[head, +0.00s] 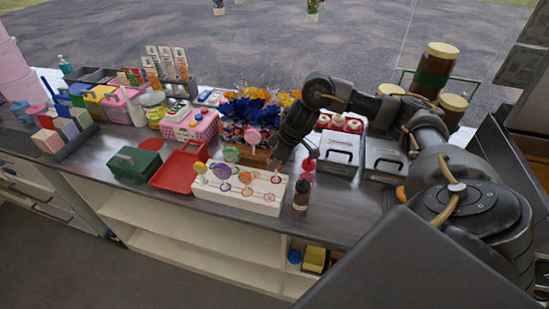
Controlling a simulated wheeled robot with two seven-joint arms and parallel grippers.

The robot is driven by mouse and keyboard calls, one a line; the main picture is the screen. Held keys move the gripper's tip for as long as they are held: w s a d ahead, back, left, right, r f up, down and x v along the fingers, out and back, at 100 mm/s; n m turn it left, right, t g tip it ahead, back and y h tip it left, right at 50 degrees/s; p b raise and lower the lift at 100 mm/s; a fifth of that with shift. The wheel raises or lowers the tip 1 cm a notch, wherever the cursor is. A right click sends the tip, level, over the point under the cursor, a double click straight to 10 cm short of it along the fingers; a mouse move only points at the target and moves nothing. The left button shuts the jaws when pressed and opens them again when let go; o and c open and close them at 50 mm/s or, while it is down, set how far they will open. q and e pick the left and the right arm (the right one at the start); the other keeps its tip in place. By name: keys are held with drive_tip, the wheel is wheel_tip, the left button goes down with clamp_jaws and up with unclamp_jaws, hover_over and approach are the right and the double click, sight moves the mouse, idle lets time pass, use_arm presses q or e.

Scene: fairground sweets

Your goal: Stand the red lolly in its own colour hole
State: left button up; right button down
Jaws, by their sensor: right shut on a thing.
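The white lolly stand (210,190) lies on the counter, with coloured rings around its holes. Several lollies stand in it: a purple one (222,171), a green one (231,154) and an orange one (246,178). A reddish ring (276,180) shows near the stand's right end. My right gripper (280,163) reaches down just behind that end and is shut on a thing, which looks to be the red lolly. Red discs (308,165) show just right of the gripper; I cannot tell which is the held head. The stick is too small to make out. My left gripper is out of view.
A dark bottle (301,196) stands close to the stand's right end. A red tray (178,170) and a green box (133,164) are to the left. Grey lidded boxes (340,150) stand to the right. The front counter edge is close to the stand.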

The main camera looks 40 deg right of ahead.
drive_tip(key=shift+f, duration=0.4)
drive_tip(key=c, duration=0.7)
unclamp_jaws()
wheel_tip(320, 180, up, 9)
drive_tip(key=p, duration=1.1)
drive_tip(key=shift+r, duration=0.1)
